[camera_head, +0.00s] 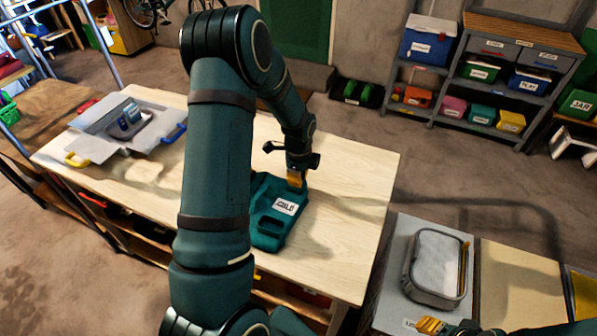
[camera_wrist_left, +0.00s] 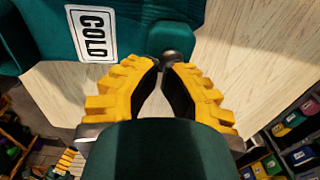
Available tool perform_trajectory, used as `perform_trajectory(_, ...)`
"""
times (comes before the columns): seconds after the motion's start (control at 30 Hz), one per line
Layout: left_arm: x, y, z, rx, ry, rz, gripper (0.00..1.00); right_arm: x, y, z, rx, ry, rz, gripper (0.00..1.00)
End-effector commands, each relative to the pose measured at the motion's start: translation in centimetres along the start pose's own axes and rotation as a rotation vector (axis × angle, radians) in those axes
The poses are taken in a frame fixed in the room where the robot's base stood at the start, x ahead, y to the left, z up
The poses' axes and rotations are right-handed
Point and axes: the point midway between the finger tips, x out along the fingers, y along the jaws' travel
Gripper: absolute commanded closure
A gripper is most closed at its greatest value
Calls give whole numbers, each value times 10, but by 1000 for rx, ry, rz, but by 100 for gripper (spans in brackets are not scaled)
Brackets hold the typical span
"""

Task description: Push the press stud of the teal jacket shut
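The teal jacket (camera_head: 268,232) lies on the wooden table with a white COLD label on it. In the left wrist view its teal cloth (camera_wrist_left: 130,20) fills the top, label at upper left. A small dark round knob (camera_wrist_left: 176,57) shows at the cloth's lower edge; I cannot tell if it is the press stud. My left gripper (camera_head: 295,180) is over the jacket's far right edge. In the wrist view its yellow fingertips (camera_wrist_left: 168,67) are close together by the knob, a narrow gap between the fingers; any contact is unclear. My right gripper (camera_head: 430,325) is partly in view at the bottom.
A grey case (camera_head: 100,135) stands on the table's left part. A grey-rimmed tray (camera_head: 408,280) sits on a separate surface at right. Shelves with several labelled bins (camera_head: 480,72) stand at the back right. The table's front right (camera_head: 340,250) is clear.

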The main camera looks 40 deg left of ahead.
Motion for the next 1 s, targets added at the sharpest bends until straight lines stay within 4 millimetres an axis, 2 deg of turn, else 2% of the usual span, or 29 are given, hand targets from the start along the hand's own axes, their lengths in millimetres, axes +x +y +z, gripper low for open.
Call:
perform_trajectory(0.33,2,0,0,-1,0,0,100,1,0,0,0,0,0,53)
perform_trajectory(0.6,23,0,1,-2,0,1,100,17,6,2,0,0,3,53)
perform_trajectory(1.0,19,3,-1,0,0,9,100,13,4,2,0,0,3,53)
